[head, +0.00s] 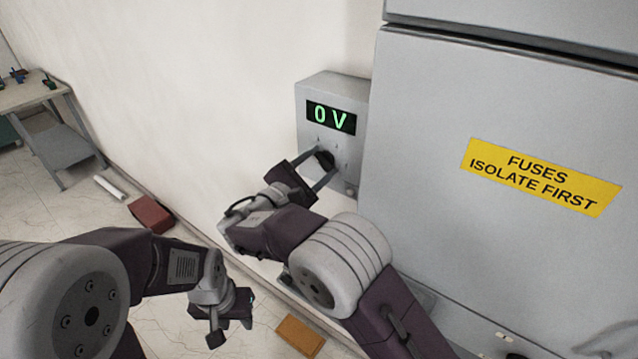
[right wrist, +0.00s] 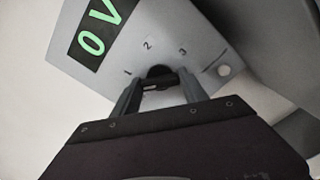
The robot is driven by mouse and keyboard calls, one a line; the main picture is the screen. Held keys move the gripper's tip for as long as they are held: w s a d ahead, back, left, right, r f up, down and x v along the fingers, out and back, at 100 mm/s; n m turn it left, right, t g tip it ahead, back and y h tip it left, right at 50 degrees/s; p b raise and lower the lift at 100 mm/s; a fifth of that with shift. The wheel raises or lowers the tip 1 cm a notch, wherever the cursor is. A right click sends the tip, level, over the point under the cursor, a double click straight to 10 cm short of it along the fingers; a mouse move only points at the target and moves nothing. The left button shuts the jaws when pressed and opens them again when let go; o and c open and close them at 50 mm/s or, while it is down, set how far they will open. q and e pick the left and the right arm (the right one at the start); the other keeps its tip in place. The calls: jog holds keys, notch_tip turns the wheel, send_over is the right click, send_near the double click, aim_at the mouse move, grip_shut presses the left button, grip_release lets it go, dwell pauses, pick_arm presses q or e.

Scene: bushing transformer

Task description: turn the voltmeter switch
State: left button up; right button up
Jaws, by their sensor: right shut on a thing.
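The voltmeter (head: 309,91) is a grey box on the wall, with a green display (head: 331,117) reading 0 V. Its black switch knob (head: 324,158) sits below the display. In the right wrist view the knob (right wrist: 160,74) has the marks 1, 2 and 3 around it; I cannot tell for sure which it points at. My right gripper (head: 325,166) is shut on the knob, one finger on each side, also seen in the right wrist view (right wrist: 160,92). My left gripper (head: 226,322) hangs low at the lower left, away from the voltmeter; its jaws are unclear.
A large grey cabinet (head: 430,130) with a yellow fuse warning label (head: 540,177) stands right beside the voltmeter. A red box (head: 151,214), a white tube (head: 109,187) and an orange-brown block (head: 300,336) lie on the floor. A table (head: 30,93) stands far left.

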jog(key=m+b, duration=0.1)
jog(key=b, duration=0.1)
jog(key=m+b, duration=0.2)
jog(key=b, duration=0.1)
jog(key=shift+f, duration=0.35)
jog(key=shift+r+m+b, duration=0.25)
jog(key=shift+m+b, duration=0.45)
jog(key=shift+b, duration=0.1)
jog(key=o, duration=1.4)
